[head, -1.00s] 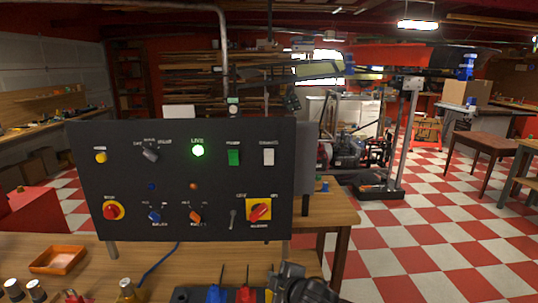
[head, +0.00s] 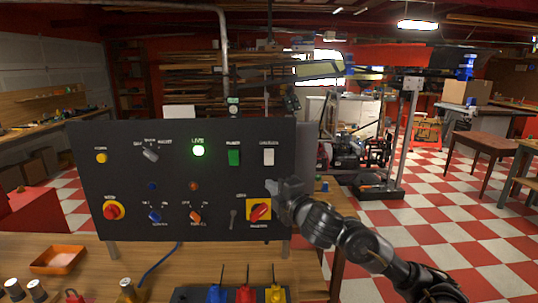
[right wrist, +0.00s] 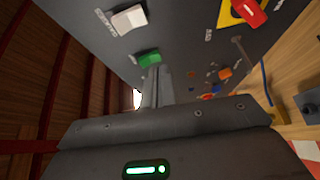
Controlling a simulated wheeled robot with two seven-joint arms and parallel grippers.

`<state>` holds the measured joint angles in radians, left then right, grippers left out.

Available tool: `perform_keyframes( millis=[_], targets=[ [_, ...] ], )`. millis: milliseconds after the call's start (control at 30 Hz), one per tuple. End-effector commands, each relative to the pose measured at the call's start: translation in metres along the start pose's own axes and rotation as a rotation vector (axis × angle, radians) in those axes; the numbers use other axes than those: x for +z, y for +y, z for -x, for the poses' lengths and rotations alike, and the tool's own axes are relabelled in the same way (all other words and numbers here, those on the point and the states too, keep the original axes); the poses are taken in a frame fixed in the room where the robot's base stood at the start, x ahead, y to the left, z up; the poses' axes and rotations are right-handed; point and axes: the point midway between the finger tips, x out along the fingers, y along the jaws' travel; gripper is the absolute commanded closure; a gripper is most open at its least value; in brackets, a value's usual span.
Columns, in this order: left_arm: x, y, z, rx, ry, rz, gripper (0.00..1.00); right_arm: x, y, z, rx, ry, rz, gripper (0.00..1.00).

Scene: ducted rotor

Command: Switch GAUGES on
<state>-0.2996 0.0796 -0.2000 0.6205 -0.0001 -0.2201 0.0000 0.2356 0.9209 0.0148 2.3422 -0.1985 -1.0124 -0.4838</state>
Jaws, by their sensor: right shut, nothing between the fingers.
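The dark control panel (head: 125,172) stands upright on the bench. At its upper right is a white rocker switch (head: 268,157), whose small label seems to read GAUGES. The white switch also shows in the right wrist view (right wrist: 128,20), at the upper left. My right gripper (head: 272,188) is shut and empty in front of the panel's right part, below the white switch and just above the red-and-yellow rotary switch. In the right wrist view its fingers (right wrist: 156,88) point toward the panel. I cannot tell whether they touch it. My left gripper is out of view.
A green rocker (head: 234,157) sits left of the white switch, and a lit green lamp (head: 198,151) further left. The red-and-yellow rotary switch (head: 259,210) is close under my gripper. An orange tray (head: 58,260) and several coloured parts lie on the bench.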

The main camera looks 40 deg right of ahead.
Motion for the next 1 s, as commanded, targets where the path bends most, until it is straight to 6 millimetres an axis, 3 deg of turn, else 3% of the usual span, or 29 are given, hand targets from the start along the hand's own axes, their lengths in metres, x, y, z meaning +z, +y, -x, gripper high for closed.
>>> perform_keyframes(
  millis=[600,1000],
  targets=[
    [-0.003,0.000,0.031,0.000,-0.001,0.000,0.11,0.030,0.032,-0.055,-0.001,-0.002,-0.001,1.00],
    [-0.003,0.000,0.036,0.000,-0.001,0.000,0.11,0.037,0.037,-0.069,-0.001,0.000,-0.002,1.00]
  ],
)
